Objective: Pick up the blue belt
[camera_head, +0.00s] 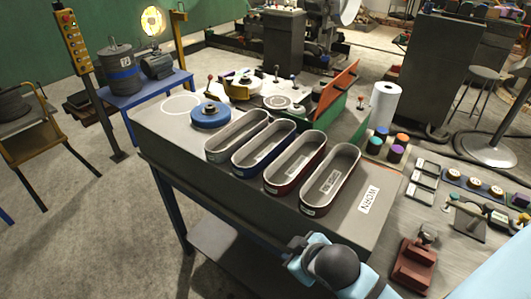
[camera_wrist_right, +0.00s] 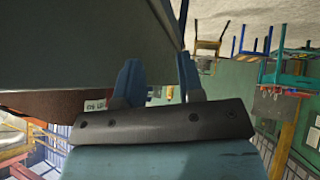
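The blue belt (camera_head: 262,166) is an upright oval loop with a grey inside. It stands on the grey workbench (camera_head: 174,140), second from the left in a row of similar belts. A grey-black belt (camera_head: 218,156) is on its left and a red belt (camera_head: 283,187) on its right. My right gripper (camera_head: 294,246) is at the bench's near edge, below the row and apart from the blue belt. In the right wrist view, its two blue fingers (camera_wrist_right: 158,78) are spread with nothing seen between them. My left gripper is in neither view.
A darker red belt (camera_head: 318,206) ends the row near a "WORN" label (camera_head: 369,200). A blue disc (camera_head: 210,115) lies behind the row's left end. A white roll (camera_head: 384,106) and small coloured cylinders (camera_head: 396,153) stand to the right.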

